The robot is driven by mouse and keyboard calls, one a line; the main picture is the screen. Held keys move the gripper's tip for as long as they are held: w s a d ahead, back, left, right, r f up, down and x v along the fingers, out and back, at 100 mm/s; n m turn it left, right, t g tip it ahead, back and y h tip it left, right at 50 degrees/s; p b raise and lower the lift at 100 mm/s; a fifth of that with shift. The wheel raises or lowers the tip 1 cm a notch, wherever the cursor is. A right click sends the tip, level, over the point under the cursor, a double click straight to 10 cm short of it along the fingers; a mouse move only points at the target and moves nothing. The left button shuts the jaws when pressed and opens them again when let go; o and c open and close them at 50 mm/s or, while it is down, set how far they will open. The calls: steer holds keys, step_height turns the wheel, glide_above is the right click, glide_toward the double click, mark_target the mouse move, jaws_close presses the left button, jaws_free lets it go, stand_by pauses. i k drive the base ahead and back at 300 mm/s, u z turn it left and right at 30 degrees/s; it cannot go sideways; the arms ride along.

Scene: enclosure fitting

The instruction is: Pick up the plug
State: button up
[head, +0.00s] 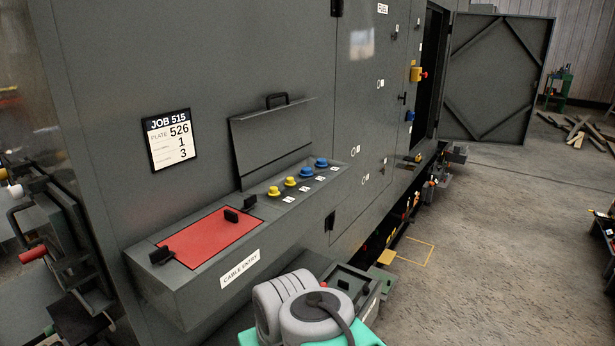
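Two yellow plug-like pieces (290,182) and two blue ones (321,163) stand in a row on the ledge of the grey enclosure, right of a red plate (210,237). Small white labels (304,189) lie in front of them. Which piece is the plug I cannot tell. The rounded grey arm parts with a dark cable at the bottom centre look like my own arm. My gripper's fingers do not show, so whether it holds anything is hidden.
The ledge carries a "CABLE ENTRY" label (240,268), black handles (231,215) and a raised grey lid (273,137) behind. A "JOB 515" card (170,140) hangs above. An enclosure door (496,75) stands open at the back right. The concrete floor (490,230) is mostly clear.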

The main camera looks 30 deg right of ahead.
mark_target(274, 191)
steer(key=u, duration=0.5)
steer(key=k, duration=1.15)
steer(key=z, duration=0.25)
steer(key=i, duration=0.7)
steer(key=z, duration=1)
steer(key=i, duration=1.1)
steer(key=u, duration=0.15)
